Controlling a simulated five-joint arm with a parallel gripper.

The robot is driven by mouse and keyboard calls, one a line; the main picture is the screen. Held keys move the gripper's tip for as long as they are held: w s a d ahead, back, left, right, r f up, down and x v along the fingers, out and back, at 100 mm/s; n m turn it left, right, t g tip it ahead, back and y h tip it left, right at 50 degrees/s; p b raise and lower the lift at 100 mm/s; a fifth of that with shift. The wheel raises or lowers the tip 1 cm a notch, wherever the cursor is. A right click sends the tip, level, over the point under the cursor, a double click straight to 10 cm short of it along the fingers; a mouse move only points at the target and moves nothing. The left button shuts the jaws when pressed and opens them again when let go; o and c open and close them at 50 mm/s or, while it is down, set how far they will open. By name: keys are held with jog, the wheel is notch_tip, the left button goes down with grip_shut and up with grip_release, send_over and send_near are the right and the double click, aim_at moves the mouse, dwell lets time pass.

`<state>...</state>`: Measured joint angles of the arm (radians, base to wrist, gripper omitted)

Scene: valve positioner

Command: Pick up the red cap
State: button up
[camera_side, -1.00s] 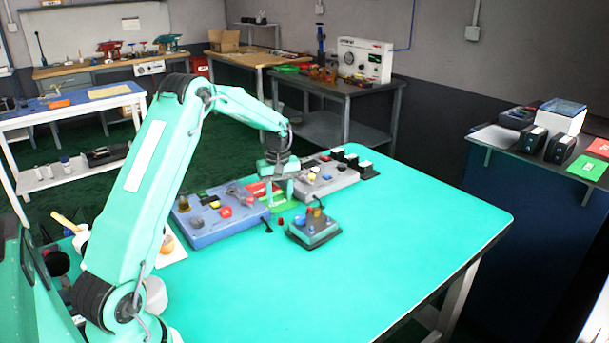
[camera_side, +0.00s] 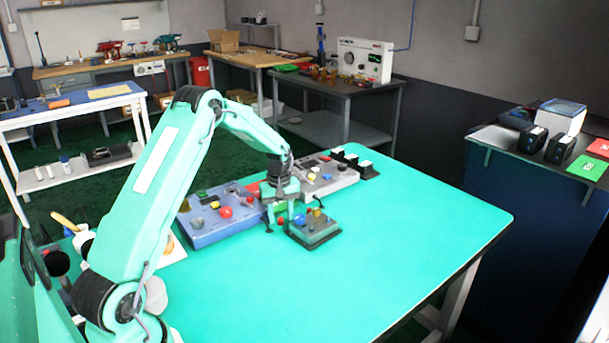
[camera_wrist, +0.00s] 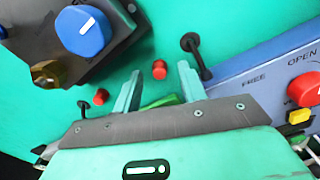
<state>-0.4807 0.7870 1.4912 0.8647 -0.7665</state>
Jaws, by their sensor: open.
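A small red cap (camera_wrist: 159,69) shows in the wrist view on the green table top, just beyond and between my fingertips. A second small red piece (camera_wrist: 101,96) lies to its left, outside my left finger. My gripper (camera_wrist: 158,80) is open, with one finger to each side of the near cap's line and nothing held. In the side view my gripper (camera_side: 279,211) points down beside the small grey box (camera_side: 315,236), low over a red piece (camera_side: 281,220). I cannot tell the exact height of the fingertips above the table.
The small box carries a blue knob (camera_wrist: 83,31) and a brass fitting (camera_wrist: 46,73), close to my left finger. A blue panel (camera_side: 215,233) with a red button (camera_wrist: 305,89) stands on the other side. A grey panel (camera_side: 330,180) is behind. The front table is clear.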

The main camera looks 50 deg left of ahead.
jog(key=shift+f, duration=0.15)
dwell(0.3)
grip_shut()
